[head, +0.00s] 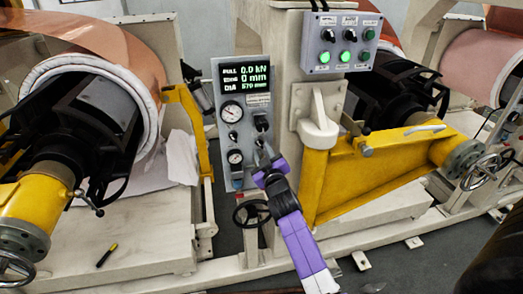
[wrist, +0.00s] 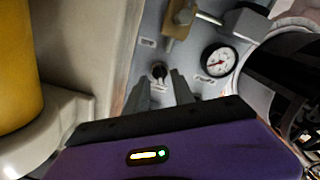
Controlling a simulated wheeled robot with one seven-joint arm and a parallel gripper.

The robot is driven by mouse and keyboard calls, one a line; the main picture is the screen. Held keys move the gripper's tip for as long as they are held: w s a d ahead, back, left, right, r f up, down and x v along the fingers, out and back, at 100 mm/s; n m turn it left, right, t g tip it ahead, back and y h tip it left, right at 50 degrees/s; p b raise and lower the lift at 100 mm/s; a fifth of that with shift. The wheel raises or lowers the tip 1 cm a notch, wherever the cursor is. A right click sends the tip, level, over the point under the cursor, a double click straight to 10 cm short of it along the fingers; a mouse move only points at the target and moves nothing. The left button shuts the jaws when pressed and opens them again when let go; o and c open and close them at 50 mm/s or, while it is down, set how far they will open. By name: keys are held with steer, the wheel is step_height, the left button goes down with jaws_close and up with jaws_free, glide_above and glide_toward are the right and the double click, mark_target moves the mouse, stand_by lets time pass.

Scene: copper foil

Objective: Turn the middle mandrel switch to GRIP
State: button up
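A narrow grey control panel (head: 247,179) stands in the middle of the head view, with a lit display, round gauges and dark knobs. My gripper (head: 263,153) is in front of its lower right part and hides some of it. In the wrist view my gripper (wrist: 161,83) has its two grey fingers apart. A small dark knob (wrist: 158,70) shows in line with the gap between the fingertips, close to them. I cannot tell whether they touch it. It looks like the mandrel switch, but its label and its setting are too small to read.
A round gauge (wrist: 218,60) and a brass-coloured fitting (wrist: 178,20) lie near the fingers. A switch box (head: 338,44) with several knobs and green buttons is above right. A yellow arm (head: 350,180) stands right of the panel. A handwheel (head: 250,212) is below.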

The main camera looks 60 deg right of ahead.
steer(key=b+v, duration=0.1)
steer(key=v, duration=0.4)
steer(key=shift+s+a, duration=0.15)
steer(key=shift+a, duration=0.05)
stand_by(0.4)
steer(key=s+a+n+t+y, duration=0.1)
steer(key=s+a+t+y, duration=0.25)
steer(key=a, duration=0.85)
steer(key=s+a+n+t+y, duration=0.1)
steer(key=s+a+t+y, duration=0.2)
steer(key=a, duration=1)
steer(key=s+a+f+n+g+y, duration=0.1)
steer(key=s+a+g+y, duration=0.2)
steer(key=s+a+y, duration=0.4)
steer(key=s+a, duration=0.9)
steer(key=s, duration=0.3)
steer(key=shift+a+n, duration=0.15)
steer(key=shift+n, duration=0.25)
steer(key=shift+f+g, duration=0.1)
steer(key=shift+g, duration=0.15)
